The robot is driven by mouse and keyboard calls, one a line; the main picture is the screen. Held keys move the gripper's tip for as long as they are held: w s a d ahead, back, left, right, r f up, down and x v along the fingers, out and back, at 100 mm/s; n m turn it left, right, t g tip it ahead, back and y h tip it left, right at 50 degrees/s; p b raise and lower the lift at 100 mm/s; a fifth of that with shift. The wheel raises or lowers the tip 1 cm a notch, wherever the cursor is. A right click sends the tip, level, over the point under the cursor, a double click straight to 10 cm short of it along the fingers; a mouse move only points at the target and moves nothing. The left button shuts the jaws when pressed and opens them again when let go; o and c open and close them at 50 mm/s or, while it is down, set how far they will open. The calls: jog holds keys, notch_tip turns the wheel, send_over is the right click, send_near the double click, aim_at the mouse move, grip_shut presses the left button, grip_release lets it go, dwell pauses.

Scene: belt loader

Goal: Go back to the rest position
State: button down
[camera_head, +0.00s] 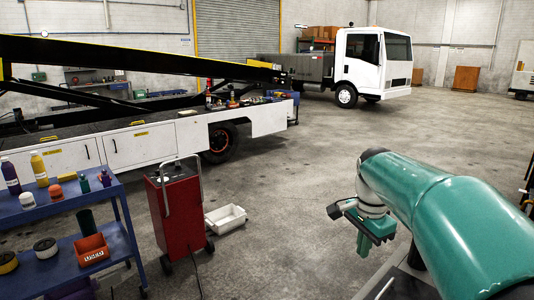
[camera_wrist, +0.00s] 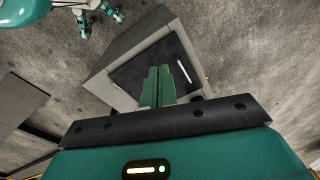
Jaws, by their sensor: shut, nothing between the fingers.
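My gripper (camera_head: 363,244) hangs at the end of my green arm on the right of the head view, over open floor and pointing down. In the wrist view the two green fingers of my gripper (camera_wrist: 158,86) are together, with nothing between them. Beyond them in that view is a grey box-like cabinet (camera_wrist: 110,85) with a dark top. A thin white bar-shaped item (camera_wrist: 184,71) lies on that top. The fingers look apart from the cabinet, but the exact gap is hard to tell.
A blue cart (camera_head: 95,203) with bottles and an orange bin (camera_head: 91,250) stands at left. A red wheeled unit (camera_head: 176,205) and a white tray (camera_head: 226,219) are on the floor beside it. A belt loader (camera_head: 140,147) and a white truck (camera_head: 372,64) stand behind. The central floor is clear.

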jog(key=s+a+f+n+t, duration=0.1)
jog(key=s+a+n+t, duration=0.1)
jog(key=s+n, duration=0.4)
jog(key=s+a+f+n+t, duration=0.1)
jog(key=s+a+n, duration=0.3)
jog(key=s, duration=1.1)
jog(key=n+t, duration=0.1)
jog(key=n, duration=0.2)
jog(key=shift+s+a+f+t, duration=0.2)
jog(key=shift+s+f+t, duration=0.1)
jog(key=shift+f, duration=0.1)
